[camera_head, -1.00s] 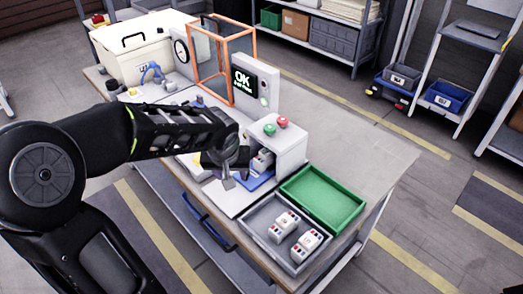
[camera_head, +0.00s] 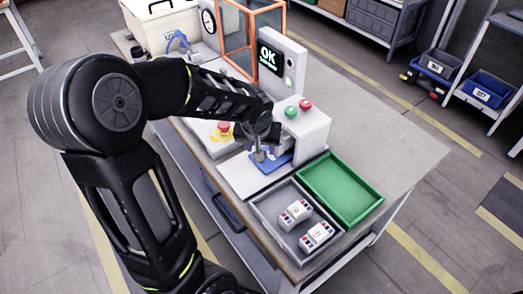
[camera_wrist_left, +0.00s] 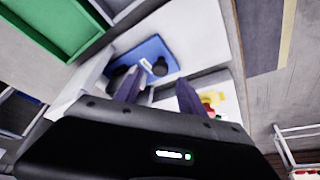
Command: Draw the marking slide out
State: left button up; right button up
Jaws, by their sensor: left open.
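The marking slide is a blue plate (camera_head: 290,161) at the foot of the white station housing (camera_head: 307,130) with green and red buttons. In the left wrist view the blue slide (camera_wrist_left: 150,52) carries a white label and a round black knob (camera_wrist_left: 160,67). My left gripper (camera_head: 264,156) is open beside the slide's front in the head view. In the left wrist view its fingers (camera_wrist_left: 159,80) point at the slide, with the knob just ahead of the gap between them. I cannot tell whether they touch it. My arm and fingers hide part of the slide. My right gripper is not in view.
A grey tray (camera_head: 272,225) with two white devices and an empty green tray (camera_head: 340,188) stand right of the station. A yellow-based red button (camera_head: 224,128) is left of the gripper. A screen reading OK (camera_head: 269,59) and an orange frame (camera_head: 221,38) stand behind.

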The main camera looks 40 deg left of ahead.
pick_arm(q)
jog(key=x, duration=0.4)
jog(key=shift+f, duration=0.1)
jog(key=shift+c, duration=0.6)
grip_shut()
dwell(0.8)
